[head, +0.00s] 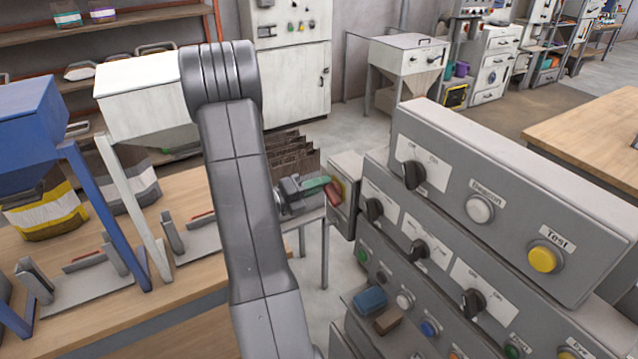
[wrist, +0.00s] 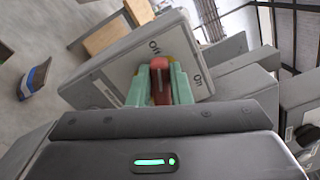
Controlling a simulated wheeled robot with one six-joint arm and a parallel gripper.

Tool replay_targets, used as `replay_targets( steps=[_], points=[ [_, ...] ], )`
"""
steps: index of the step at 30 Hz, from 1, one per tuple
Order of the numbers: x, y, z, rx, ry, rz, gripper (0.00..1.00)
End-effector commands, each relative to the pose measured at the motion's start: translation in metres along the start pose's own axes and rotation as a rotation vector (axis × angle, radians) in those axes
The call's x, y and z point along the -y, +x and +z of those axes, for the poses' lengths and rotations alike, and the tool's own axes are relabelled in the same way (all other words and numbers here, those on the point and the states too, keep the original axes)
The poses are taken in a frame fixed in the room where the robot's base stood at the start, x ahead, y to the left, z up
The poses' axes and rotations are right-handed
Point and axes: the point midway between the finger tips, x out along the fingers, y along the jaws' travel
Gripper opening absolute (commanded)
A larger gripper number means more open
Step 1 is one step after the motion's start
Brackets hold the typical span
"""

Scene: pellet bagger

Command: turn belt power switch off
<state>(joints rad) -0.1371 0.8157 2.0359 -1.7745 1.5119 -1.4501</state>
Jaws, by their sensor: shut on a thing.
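The belt power switch is a red handle (wrist: 160,80) on a yellow base, mounted on a grey box (head: 345,168) with a white label plate. It also shows as a red handle in the head view (head: 333,194). My gripper (wrist: 160,88) has its green fingertips on both sides of the handle and is shut on it. In the head view, my gripper (head: 318,188) reaches the side of the grey box from the left. Two short position labels show on the plate, one above the handle and one to its right. The handle's lower part is hidden by my gripper.
A stepped grey control panel (head: 470,150) with black knobs and coloured buttons stands close at the right. A wooden bench (head: 190,205) with blue and white hopper stands is at the left. Brown bags (head: 290,150) stand behind my gripper.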

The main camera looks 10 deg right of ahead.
Motion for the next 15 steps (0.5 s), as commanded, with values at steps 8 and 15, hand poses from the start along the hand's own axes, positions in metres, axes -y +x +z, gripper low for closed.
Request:
replay_targets(
  steps=[8,15],
  points=[
    [-0.0087,0.0002,-0.0046,-0.006,-0.228,0.007,0.0],
    [-0.0118,0.0003,-0.0057,-0.007,-0.355,0.007,0.0]
  ],
)
